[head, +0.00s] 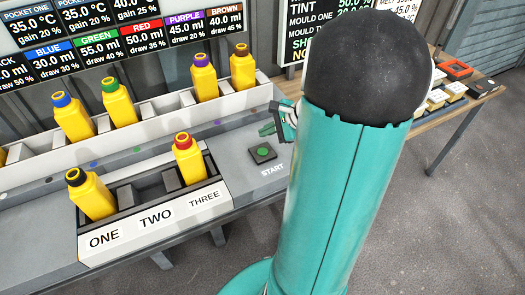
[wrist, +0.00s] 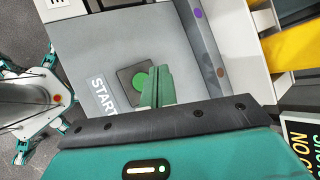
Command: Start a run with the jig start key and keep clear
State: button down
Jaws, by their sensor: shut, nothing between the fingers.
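The start key (head: 263,152) is a green round button on a dark square plate, with START printed beside it on the grey bench. It also shows in the wrist view (wrist: 140,80). My gripper (head: 266,130) has its green fingers shut and empty, just behind the key in the head view. In the wrist view the fingertips (wrist: 158,72) appear right beside the button, overlapping its plate; I cannot tell whether they touch. The jig (head: 155,222) is labelled ONE, TWO, THREE. A black-capped yellow can (head: 92,195) stands at ONE and a red-capped can (head: 188,160) at THREE. TWO looks empty.
A white rack (head: 148,112) behind holds blue-, green-, purple- and brown-capped cans, with a gap in the middle. Label screens (head: 120,40) hang above. A wooden side table (head: 455,105) with small trays stands at the right. The bench around the key is clear.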

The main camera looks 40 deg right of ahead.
aim_at(266, 152)
jog(key=shift+f, duration=2.5)
jog(key=shift+f, duration=0.4)
jog(key=shift+f, duration=0.35)
dwell(0.5)
jog(key=shift+r, duration=0.75)
jog(key=shift+r, duration=0.1)
jog(key=shift+r, duration=2.45)
dwell(1.0)
